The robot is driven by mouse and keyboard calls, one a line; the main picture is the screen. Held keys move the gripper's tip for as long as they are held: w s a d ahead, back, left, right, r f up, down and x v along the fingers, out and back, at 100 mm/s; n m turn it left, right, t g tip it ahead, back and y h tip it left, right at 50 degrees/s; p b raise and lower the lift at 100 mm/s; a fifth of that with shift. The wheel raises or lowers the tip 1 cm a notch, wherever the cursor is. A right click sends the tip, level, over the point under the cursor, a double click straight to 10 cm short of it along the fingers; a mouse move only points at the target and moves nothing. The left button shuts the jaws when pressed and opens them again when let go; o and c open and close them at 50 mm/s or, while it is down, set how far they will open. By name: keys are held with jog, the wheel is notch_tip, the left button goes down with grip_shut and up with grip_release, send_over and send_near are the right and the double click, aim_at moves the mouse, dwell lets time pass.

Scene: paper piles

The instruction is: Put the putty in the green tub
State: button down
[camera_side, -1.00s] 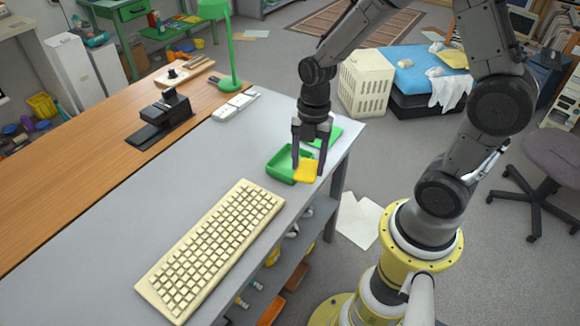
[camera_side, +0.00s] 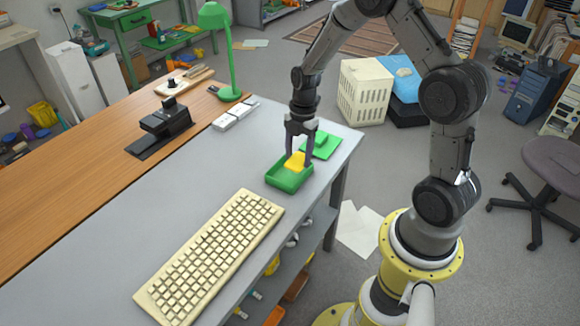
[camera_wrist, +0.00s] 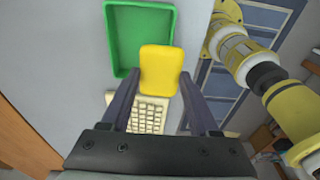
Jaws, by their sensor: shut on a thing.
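The yellow putty (camera_side: 295,161) is a small rounded block. My gripper (camera_side: 299,158) is shut on it, one finger on each side; the putty also shows between the fingers in the wrist view (camera_wrist: 160,70). The green tub (camera_side: 290,184) is a shallow open tray on the grey table. In the side view the putty overlaps the tub's far part. In the wrist view it covers the lower right edge of the tub (camera_wrist: 112,40). I cannot tell its exact height over the tub.
A flat green piece with a raised block (camera_side: 322,145) lies just right of the tub, behind my gripper. A cream keyboard (camera_side: 212,252) lies in front left. A white strip-like object (camera_side: 235,115) and a green lamp (camera_side: 218,50) are farther back. The table's right edge is near.

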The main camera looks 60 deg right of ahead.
aim_at(289, 176)
jog(key=w+f, duration=0.1)
jog(key=f, duration=0.1)
jog(key=w+d+f, duration=0.1)
jog(key=w, duration=0.1)
jog(key=shift+f, duration=0.4)
jog(key=shift+w+f, duration=0.15)
jog(key=shift+f, duration=1.5)
jog(key=shift+f, duration=0.2)
jog(key=shift+c, duration=2.1)
grip_release()
